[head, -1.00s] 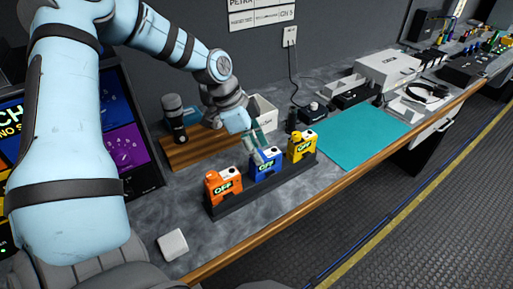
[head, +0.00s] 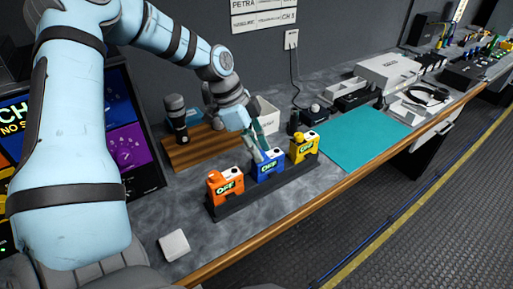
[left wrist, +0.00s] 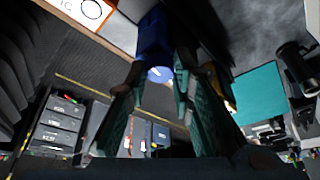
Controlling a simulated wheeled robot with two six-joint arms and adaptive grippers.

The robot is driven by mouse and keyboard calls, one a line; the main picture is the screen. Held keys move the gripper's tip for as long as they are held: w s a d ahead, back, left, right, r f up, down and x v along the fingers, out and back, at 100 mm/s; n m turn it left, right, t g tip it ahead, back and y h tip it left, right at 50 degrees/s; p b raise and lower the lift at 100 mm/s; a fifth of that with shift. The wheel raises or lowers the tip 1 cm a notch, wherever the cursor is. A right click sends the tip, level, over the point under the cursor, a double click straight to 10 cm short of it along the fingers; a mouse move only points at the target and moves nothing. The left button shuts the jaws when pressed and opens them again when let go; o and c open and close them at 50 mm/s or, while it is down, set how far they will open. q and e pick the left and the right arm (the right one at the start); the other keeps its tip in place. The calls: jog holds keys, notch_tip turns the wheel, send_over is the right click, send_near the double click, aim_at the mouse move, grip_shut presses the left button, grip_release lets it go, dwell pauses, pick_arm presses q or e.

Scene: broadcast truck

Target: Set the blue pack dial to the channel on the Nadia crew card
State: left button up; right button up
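The blue pack (head: 270,167) stands in the middle slot of a black rack (head: 238,203), and its small screen reads OFF. My left gripper (head: 264,153) is directly over the top of the blue pack. In the left wrist view its two fingers (left wrist: 159,72) are spread, with the blue pack (left wrist: 154,38) beyond their tips and a pale round spot between them. I cannot tell whether the tips touch the dial, which the fingers partly hide. My right gripper is out of view.
An orange pack (head: 225,187) and a yellow pack (head: 304,147) flank the blue one closely, both in the rack. A microphone (head: 177,118) stands on a wooden board (head: 195,150) behind. A teal mat (head: 362,137) lies clear to the right. A white block (head: 174,245) lies at the front left.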

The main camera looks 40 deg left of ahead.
pick_arm(q)
jog(key=o, duration=0.4)
jog(key=shift+w, duration=0.1)
jog(key=v, duration=1.2)
jog(key=shift+w, duration=0.1)
